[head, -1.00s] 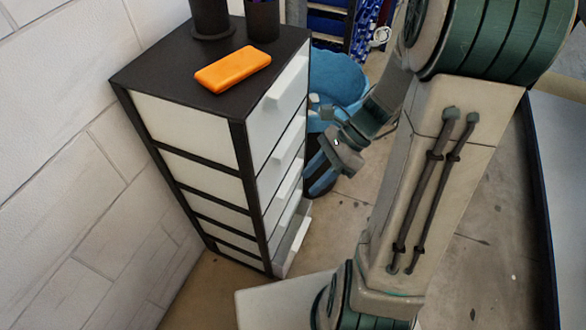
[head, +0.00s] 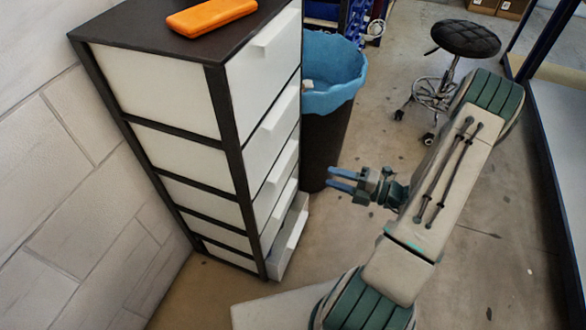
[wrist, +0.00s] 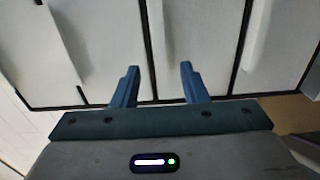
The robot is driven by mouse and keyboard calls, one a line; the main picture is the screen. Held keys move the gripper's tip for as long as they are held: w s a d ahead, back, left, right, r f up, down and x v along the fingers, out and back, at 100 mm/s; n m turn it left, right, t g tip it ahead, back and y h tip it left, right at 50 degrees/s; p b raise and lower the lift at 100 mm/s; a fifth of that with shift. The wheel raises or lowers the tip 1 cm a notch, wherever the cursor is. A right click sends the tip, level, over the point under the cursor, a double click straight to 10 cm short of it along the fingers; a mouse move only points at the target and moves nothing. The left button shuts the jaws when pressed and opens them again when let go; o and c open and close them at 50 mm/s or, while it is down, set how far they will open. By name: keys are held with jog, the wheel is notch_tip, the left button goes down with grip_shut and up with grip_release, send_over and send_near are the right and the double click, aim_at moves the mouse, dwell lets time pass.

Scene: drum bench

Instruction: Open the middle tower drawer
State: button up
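The drawer tower (head: 225,125) has a black frame and several white drawers stacked vertically. The middle drawer (head: 269,192) looks shut, with a white bar handle on its front. My gripper (head: 332,180) is open and empty to the right of the tower, its blue fingers pointing left toward the fronts, with a gap between. In the wrist view, my parted fingers (wrist: 160,82) show against white drawer fronts (wrist: 200,45) divided by dark frame bars. No handle lies between the fingertips there. I cannot tell which drawer they face.
The bottom drawer (head: 290,242) stands out from the tower. An orange box (head: 210,16) lies on top. A dark bin with a blue liner (head: 335,75) stands behind my gripper, close to the tower. A black stool (head: 466,38) is farther back. Floor (head: 370,235) around my gripper is clear.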

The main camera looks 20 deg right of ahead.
aim_at(288, 164)
jog(key=b+x, duration=0.3)
jog(key=x, duration=1)
jog(key=shift+a, duration=0.1)
grip_shut()
